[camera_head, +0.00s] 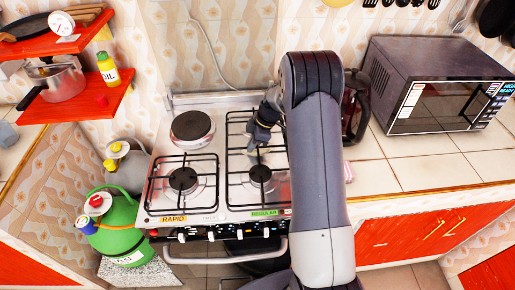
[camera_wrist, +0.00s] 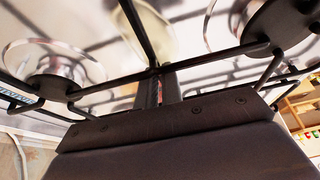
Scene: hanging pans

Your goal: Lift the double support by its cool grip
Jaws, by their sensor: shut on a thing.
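The double support is the long black wire grate (camera_head: 227,172) over the front and rear burners on the right side of the white stove. In the wrist view its dark bars (camera_wrist: 215,57) cross between two round burners. My gripper (camera_head: 253,148) points down at the middle of the grate, between the two burners. In the wrist view its fingers (camera_wrist: 159,91) are shut on a bar of the grate. I cannot tell whether the grate is clear of the stove top. My arm hides part of its right side.
A single grate (camera_head: 182,184) covers the front left burner, and a round dark hotplate (camera_head: 190,126) is behind it. A dark glass jug (camera_head: 354,112) and a microwave (camera_head: 440,85) stand to the right. A green gas bottle (camera_head: 118,228) stands left of the stove.

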